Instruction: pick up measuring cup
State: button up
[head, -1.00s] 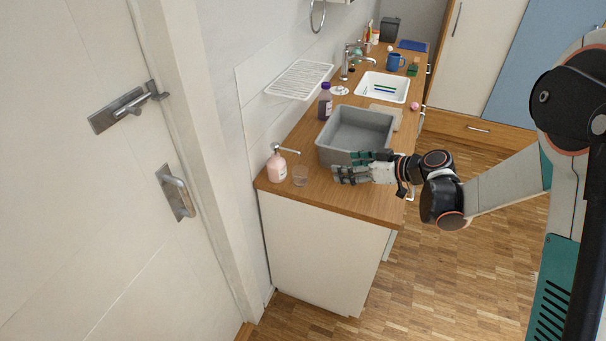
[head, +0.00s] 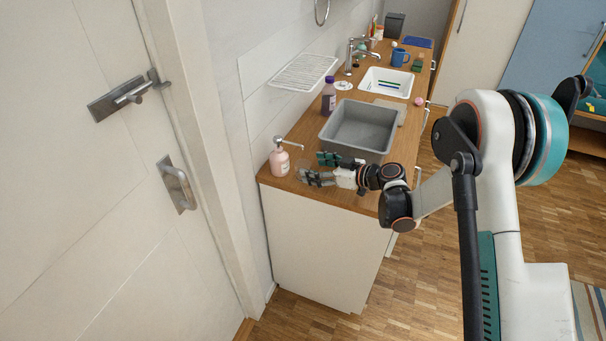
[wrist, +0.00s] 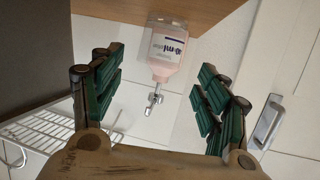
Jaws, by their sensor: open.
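The measuring cup (head: 303,164) is a small clear vessel, seen faintly in the head view on the near end of the wooden counter, right of the pink soap bottle. My gripper (head: 316,167) is low over the counter with its fingers toward the cup, and it partly hides the cup. In the wrist view my gripper (wrist: 160,75) is open, its green-padded fingers wide apart. I cannot make out the cup there, nor tell if the fingers touch it.
The pink soap bottle (head: 280,160) stands just past my fingertips; it shows upside down in the wrist view (wrist: 167,52). A grey basin (head: 328,133) sits right behind my gripper. A purple bottle (head: 328,96) and white rack (head: 302,72) are farther back.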

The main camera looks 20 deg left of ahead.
aim_at(297, 163)
jog(key=shift+b+x, duration=0.9)
jog(key=shift+x, duration=1.85)
jog(key=shift+w+d, duration=0.1)
jog(key=c, duration=1)
jog(key=shift+c, duration=0.3)
jog(key=shift+r, duration=0.2)
